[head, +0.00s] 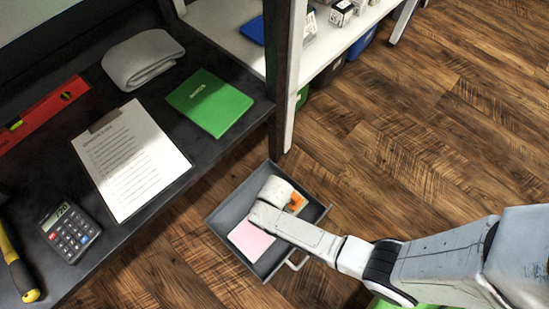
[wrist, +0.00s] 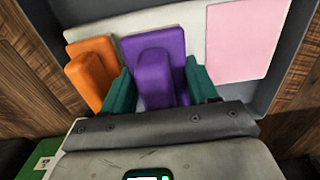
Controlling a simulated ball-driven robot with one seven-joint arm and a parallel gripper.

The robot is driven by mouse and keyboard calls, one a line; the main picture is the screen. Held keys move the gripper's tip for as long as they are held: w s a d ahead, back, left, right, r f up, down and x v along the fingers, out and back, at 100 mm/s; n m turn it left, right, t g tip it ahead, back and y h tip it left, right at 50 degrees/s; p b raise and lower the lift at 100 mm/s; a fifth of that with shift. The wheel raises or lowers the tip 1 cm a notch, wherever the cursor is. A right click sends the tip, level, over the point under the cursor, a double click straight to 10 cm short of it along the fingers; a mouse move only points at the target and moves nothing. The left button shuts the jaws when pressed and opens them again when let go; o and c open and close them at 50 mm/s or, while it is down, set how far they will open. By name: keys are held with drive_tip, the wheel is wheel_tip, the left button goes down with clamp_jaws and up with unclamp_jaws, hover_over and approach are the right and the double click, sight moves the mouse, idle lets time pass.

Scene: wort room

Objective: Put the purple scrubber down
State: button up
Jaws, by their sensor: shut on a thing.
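The purple scrubber (wrist: 160,75) is a block with a raised grip, held between the teal fingers of my gripper (wrist: 160,90) in the wrist view. My gripper is shut on it, inside or just above an open grey drawer (head: 224,212). I cannot tell whether the scrubber touches the drawer floor. In the head view my arm hides the scrubber. An orange block (wrist: 92,72) of similar shape lies close to its left in the wrist view; a bit of it shows in the head view (head: 297,202).
A pink sheet (wrist: 236,40) lies in the drawer beside a pale piece (wrist: 190,22). The dark desk at left holds a clipboard (head: 132,165), green book (head: 210,102), calculator (head: 68,232), folded cloth (head: 142,60) and red level (head: 40,115). Wooden floor (head: 440,130) lies open to the right.

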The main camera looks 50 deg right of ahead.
drive_tip(key=shift+w+f+b, duration=0.2)
drive_tip(key=shift+f+b, duration=0.65)
drive_tip(key=shift+f, duration=0.85)
drive_tip(key=shift+f, duration=0.15)
drive_tip(key=o, duration=1.4)
wheel_tip(320, 180, up, 12)
drive_tip(key=p, duration=0.7)
drive_tip(key=shift+r, duration=0.2)
drive_tip(key=s+d+r, duration=0.2)
drive_tip(key=s+r, duration=0.1)
drive_tip(key=r, duration=0.4)
drive_tip(key=s+d+r, duration=0.3)
drive_tip(key=r, duration=0.4)
drive_tip(key=s+d+r+t, duration=0.1)
drive_tip(key=s+d+r, duration=0.1)
drive_tip(key=r, duration=0.5)
drive_tip(key=shift+s+d+r, duration=0.4)
drive_tip(key=shift+s, duration=0.3)
